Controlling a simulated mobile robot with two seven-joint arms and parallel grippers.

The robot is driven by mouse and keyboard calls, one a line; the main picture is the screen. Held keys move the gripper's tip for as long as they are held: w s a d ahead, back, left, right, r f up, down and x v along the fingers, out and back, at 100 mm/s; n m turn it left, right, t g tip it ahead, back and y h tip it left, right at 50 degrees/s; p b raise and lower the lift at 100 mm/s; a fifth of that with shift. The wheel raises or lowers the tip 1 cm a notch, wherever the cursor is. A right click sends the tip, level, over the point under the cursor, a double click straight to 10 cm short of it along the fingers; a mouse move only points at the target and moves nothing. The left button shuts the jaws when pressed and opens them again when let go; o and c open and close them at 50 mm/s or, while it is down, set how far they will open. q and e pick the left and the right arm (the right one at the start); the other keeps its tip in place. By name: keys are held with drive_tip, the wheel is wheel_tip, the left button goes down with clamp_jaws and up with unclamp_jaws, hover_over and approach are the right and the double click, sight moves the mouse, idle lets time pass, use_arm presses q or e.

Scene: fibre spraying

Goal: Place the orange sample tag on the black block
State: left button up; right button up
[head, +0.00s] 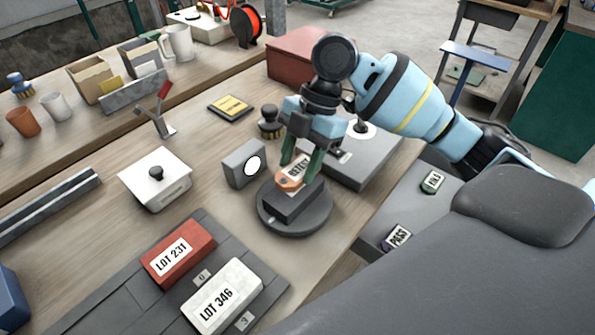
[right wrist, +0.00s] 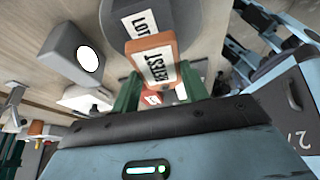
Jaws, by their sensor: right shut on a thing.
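My right gripper (head: 301,163) points down over the black block (head: 297,206) and is shut on the orange sample tag (head: 286,183). The tag has a white label that reads RETEST in the right wrist view (right wrist: 152,66), where it lies between the green fingers. The block sits on a round dark turntable (head: 268,221). The tag is over the block's top; I cannot tell whether it touches. In the right wrist view the block (right wrist: 133,7) shows part of a LOT label beyond the tag. My left gripper is not in view.
A grey box with a white disc (head: 236,170) stands close left of the turntable. A flat grey case (head: 375,160) lies behind right. Red (head: 177,248) and white (head: 235,296) LOT blocks lie on a dark tray in front. Tags marked POST (head: 397,237) and HOLD (head: 432,181) are at right.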

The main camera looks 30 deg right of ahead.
sight(300, 165)
drive_tip(key=shift+w+a+f, duration=0.1)
drive_tip(key=shift+w+f, duration=0.05)
drive_tip(key=shift+f, duration=1.65)
drive_tip(key=shift+f, duration=0.1)
drive_tip(key=o, duration=1)
drive_tip(key=v, duration=1.2)
